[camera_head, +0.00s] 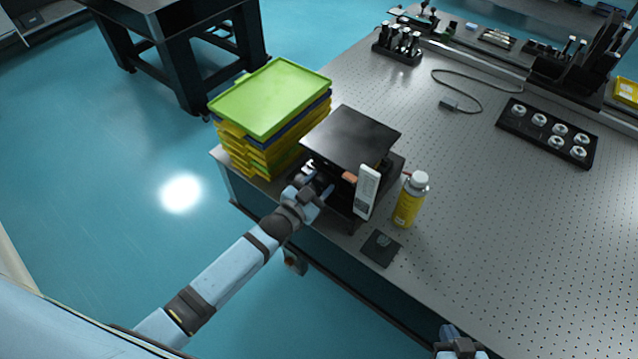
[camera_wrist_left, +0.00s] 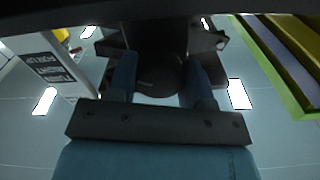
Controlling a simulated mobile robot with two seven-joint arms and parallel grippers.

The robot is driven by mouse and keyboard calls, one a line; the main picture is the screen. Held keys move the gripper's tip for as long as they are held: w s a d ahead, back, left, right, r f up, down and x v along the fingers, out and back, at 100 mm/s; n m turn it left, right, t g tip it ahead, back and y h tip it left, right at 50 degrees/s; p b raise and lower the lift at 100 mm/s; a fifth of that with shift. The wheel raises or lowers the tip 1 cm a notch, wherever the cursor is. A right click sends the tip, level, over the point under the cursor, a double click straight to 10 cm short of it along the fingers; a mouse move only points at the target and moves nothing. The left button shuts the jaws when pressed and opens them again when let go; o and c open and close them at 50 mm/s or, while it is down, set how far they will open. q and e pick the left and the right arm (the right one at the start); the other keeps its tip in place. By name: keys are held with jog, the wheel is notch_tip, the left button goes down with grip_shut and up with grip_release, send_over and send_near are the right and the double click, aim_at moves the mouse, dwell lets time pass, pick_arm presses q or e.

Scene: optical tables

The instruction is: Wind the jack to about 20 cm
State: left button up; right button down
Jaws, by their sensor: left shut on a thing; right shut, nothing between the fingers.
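The jack has a flat black top plate (camera_head: 350,137) and stands near the table's front edge, its plate raised above a dark base. A white scale card (camera_head: 367,191) stands upright at its right front. My left gripper (camera_head: 313,187) is at the jack's front left, below the plate. In the left wrist view its two fingers (camera_wrist_left: 160,85) are shut on a round dark knob (camera_wrist_left: 160,75). The jack's inner mechanism is mostly hidden by the plate. My right gripper (camera_head: 460,345) shows at the bottom edge, away from the jack, shut and empty.
A stack of yellow and blue trays with a green top (camera_head: 270,95) stands close left of the jack.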

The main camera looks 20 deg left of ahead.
pick_arm(q)
jog(key=shift+d+n+p, duration=0.1)
jog(key=shift+n+p, duration=0.25)
jog(key=shift+n, duration=2.75)
jog(key=o, duration=0.9)
jog(key=shift+s, duration=0.1)
jog(key=b+v, duration=0.2)
jog(key=v, duration=1.1)
jog(key=shift+s, duration=0.35)
